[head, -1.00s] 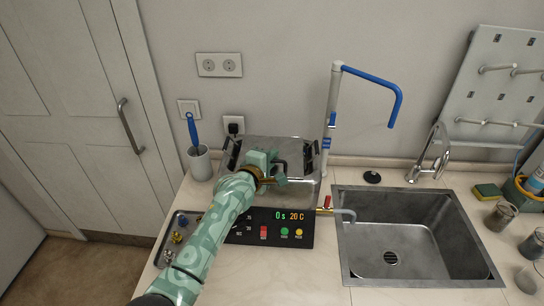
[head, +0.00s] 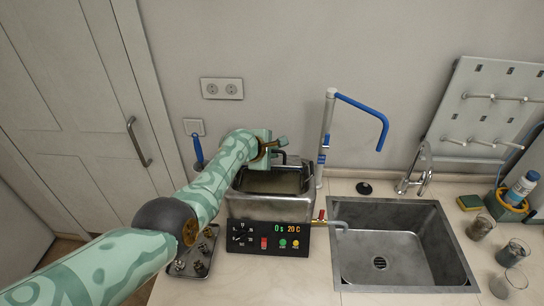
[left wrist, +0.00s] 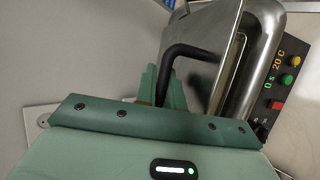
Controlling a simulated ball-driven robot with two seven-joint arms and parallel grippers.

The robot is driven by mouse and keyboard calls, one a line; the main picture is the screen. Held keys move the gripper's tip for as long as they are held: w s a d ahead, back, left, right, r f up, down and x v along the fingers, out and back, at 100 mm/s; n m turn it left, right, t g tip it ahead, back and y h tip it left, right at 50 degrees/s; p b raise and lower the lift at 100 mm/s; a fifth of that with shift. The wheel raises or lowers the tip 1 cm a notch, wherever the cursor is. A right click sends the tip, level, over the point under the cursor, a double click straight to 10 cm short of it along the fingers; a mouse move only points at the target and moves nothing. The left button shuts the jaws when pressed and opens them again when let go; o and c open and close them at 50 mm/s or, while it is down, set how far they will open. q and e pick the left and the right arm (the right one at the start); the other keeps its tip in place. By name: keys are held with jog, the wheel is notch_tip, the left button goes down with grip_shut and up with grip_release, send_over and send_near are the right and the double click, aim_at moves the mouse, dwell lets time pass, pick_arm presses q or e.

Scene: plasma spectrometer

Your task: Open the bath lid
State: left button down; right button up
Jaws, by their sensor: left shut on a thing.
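The metal bath (head: 270,208) stands on the counter behind its control panel, with its top opening showing. Its lid (left wrist: 204,32) is raised and tilted up at the back; in the head view the arm and gripper hide most of it. My left gripper (head: 279,147) is above the back of the bath, shut on the lid's black handle (left wrist: 185,52). Its fingers (left wrist: 164,88) show beside the handle in the left wrist view. My right gripper is not in view.
The control panel (head: 268,238) reads "0 s 20 C". A small tray of metal parts (head: 193,255) lies left of it. A blue-tipped stand (head: 328,125) rises behind right, and a sink (head: 400,242) is at the right. Glass beakers (head: 512,252) stand at the far right.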

pick_arm(q)
jog(key=shift+w+r, duration=0.25)
jog(key=shift+w, duration=0.05)
dwell(0.5)
jog(key=c, duration=1.8)
grip_release()
jog(key=shift+w, duration=0.1)
jog(key=shift+r, duration=0.1)
